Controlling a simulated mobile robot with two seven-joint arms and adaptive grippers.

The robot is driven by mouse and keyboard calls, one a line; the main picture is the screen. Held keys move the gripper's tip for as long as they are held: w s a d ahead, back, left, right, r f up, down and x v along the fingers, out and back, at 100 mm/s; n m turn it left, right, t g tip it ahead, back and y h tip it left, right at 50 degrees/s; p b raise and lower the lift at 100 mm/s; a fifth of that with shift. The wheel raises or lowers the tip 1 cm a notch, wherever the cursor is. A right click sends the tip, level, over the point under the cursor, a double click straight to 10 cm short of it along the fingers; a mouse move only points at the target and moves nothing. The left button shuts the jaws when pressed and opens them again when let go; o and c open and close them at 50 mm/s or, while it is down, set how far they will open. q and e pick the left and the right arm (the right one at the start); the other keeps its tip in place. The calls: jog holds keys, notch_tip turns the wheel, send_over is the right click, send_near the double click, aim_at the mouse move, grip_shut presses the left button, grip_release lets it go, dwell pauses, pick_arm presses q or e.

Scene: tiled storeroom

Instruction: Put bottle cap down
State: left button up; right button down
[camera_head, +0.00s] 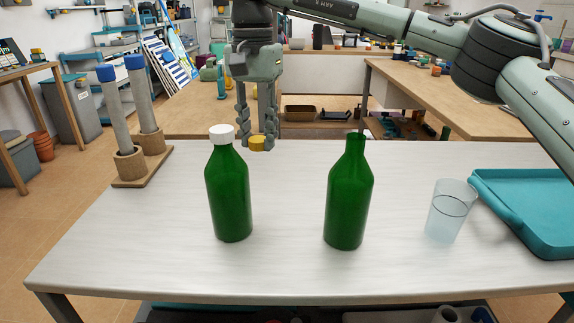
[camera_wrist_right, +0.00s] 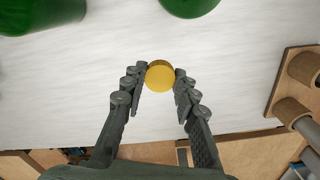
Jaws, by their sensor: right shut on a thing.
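My right gripper (camera_head: 257,140) is shut on a yellow bottle cap (camera_head: 257,144) and holds it above the far part of the white table (camera_head: 290,270). The cap (camera_wrist_right: 160,75) sits between the two fingertips (camera_wrist_right: 160,82) in the right wrist view. A green bottle with a white cap (camera_head: 229,190) stands upright on the table, nearer than the gripper and a little to its left. A second green bottle (camera_head: 348,195) stands upright to the right and has no cap on its neck. My left gripper is not in view.
A clear cup (camera_head: 450,212) and a teal tray (camera_head: 530,210) are on the table's right side. A wooden stand (camera_head: 142,168) with two grey, blue-topped posts is at the far left edge.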

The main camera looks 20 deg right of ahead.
jog(key=shift+w+d+f, duration=0.1)
jog(key=shift+w+d, duration=0.1)
jog(key=shift+w, duration=0.15)
send_over(296, 175)
notch_tip(296, 175, down, 7)
jog(key=shift+s+r+p, duration=0.1)
jog(key=shift+r+p, duration=0.05)
jog(key=shift+p, duration=0.2)
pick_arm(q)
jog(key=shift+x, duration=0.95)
pick_arm(e)
jog(key=shift+f, duration=1.95)
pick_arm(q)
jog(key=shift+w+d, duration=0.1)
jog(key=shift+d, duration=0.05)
pick_arm(e)
jog(key=shift+f, duration=0.1)
jog(key=shift+f, duration=0.4)
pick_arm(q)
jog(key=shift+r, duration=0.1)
pick_arm(e)
jog(key=c, duration=1.2)
grip_release()
